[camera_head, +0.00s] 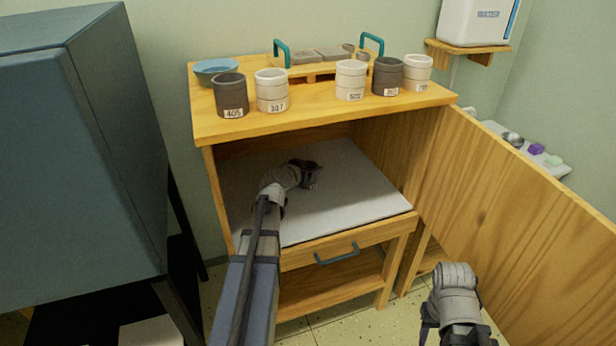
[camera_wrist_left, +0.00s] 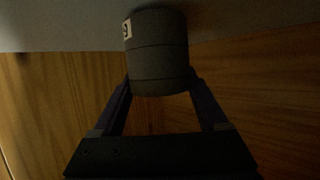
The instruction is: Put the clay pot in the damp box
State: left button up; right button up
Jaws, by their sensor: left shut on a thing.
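The damp box is the wooden cabinet (camera_head: 205,170) with its door (camera_head: 530,200) swung open to the right and a pale slab (camera_head: 345,205) as its floor. My left gripper (camera_head: 314,172) reaches inside, over the slab. In the left wrist view, the left gripper (camera_wrist_left: 160,100) is shut on a dark grey clay pot (camera_wrist_left: 157,55) with a pale label. The pot's labelled end is at or close to the pale slab; I cannot tell whether they touch. In the head view the pot is hidden by the gripper. My right gripper (camera_head: 452,325) is low at the right, partly cut off.
On the cabinet top stand a dark pot (camera_head: 231,97), a white pot (camera_head: 271,92), several other pots, a blue bowl (camera_head: 215,70) and a wooden tray (camera_head: 318,70) with teal handles. A drawer (camera_head: 340,245) is shut below. A blue-grey cabinet (camera_head: 80,150) stands left.

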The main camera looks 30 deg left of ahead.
pick_arm(q)
jog(key=shift+f, duration=0.6)
jog(key=shift+r, duration=0.15)
pick_arm(e)
jog(key=shift+f, duration=0.45)
pick_arm(q)
jog(key=o, duration=1.4)
jog(key=shift+o, duration=0.2)
pick_arm(e)
jog(key=shift+f, duration=0.15)
